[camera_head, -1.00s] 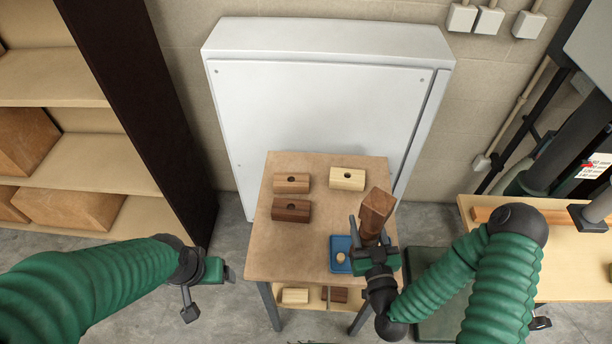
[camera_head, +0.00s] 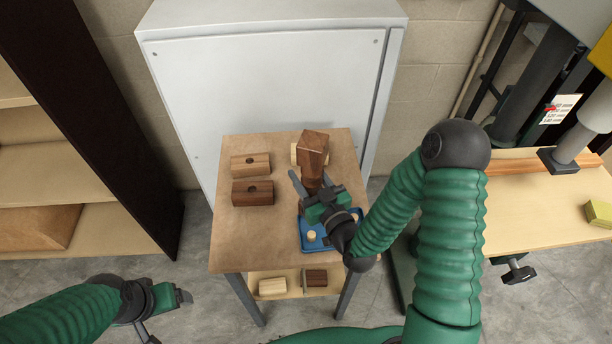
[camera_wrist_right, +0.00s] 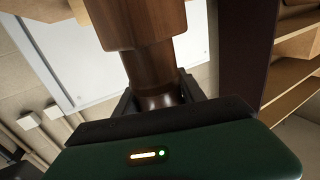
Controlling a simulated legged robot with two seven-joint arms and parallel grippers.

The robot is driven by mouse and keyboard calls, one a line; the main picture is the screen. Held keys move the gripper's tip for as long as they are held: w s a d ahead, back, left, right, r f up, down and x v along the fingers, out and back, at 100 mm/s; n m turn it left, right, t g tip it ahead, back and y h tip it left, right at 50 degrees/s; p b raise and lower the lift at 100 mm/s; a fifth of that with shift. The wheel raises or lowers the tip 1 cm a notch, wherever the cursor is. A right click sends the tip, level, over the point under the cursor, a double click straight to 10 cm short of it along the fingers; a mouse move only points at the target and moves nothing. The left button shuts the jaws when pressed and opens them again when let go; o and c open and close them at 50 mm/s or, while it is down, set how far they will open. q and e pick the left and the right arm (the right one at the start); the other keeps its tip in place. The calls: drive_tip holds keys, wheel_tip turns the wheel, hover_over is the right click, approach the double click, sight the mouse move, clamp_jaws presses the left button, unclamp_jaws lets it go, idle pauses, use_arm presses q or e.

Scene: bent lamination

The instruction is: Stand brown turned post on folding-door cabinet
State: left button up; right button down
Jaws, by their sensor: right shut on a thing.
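The brown turned post (camera_head: 313,155) is dark wood with a square-edged block at its upper end and a narrower round part below. My right gripper (camera_head: 316,192) is shut on its narrow part and holds it roughly upright over the small table. In the right wrist view the post (camera_wrist_right: 150,65) rises from between the fingers. A tall white cabinet (camera_head: 270,90) stands behind the table; I cannot tell whether it is the folding-door cabinet, and no folding door shows. My left gripper (camera_head: 165,315) is open and empty, left of the table.
The small table (camera_head: 235,235) holds two drilled blocks, one tan (camera_head: 250,164) and one dark (camera_head: 252,193). A pale block (camera_head: 294,153) is mostly hidden behind the post. A blue tray (camera_head: 322,243) holds small pegs. A shelf unit (camera_head: 75,200) stands left, a workbench (camera_head: 540,215) right.

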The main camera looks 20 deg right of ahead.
drive_tip(key=w+d+f+p, duration=0.1)
drive_tip(key=w+d+f, duration=0.1)
drive_tip(key=w, duration=0.3)
drive_tip(key=shift+w+f, duration=0.3)
drive_tip(key=shift+f, duration=0.6)
drive_tip(key=c, duration=0.7)
unclamp_jaws()
drive_tip(key=shift+s+d, duration=0.1)
drive_tip(key=shift+d, duration=0.15)
drive_tip(key=shift+a, duration=0.15)
